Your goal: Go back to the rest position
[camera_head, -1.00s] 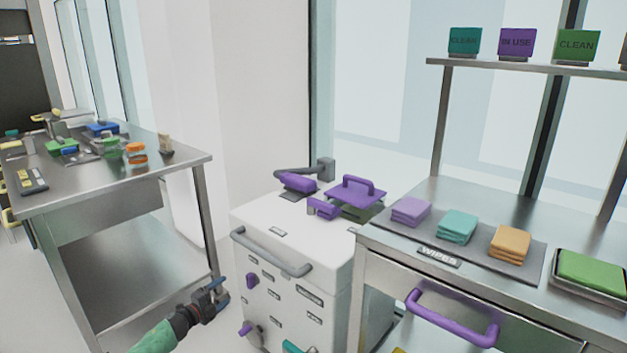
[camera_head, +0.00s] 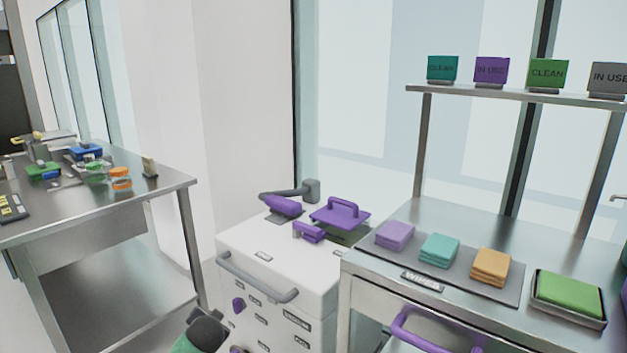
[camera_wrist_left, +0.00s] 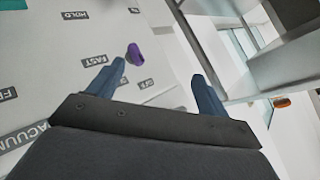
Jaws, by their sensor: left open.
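My left gripper (camera_wrist_left: 157,76) is open in the left wrist view, its two blue fingers apart with nothing between them. It faces the labelled front of the white machine (camera_wrist_left: 50,80), with a purple knob (camera_wrist_left: 134,54) beyond the fingers. In the head view only part of my left arm (camera_head: 204,334) shows at the bottom edge, in front of the white machine (camera_head: 300,258); its fingertips are not clear there. My right gripper is not in view.
A steel table (camera_head: 120,203) with small items stands at left. A steel bench (camera_head: 372,268) with purple, teal and orange wipes and a green-topped tray (camera_head: 568,325) stands at right. The white machine has a grey handle (camera_head: 255,283) and a purple-handled lid (camera_head: 340,213).

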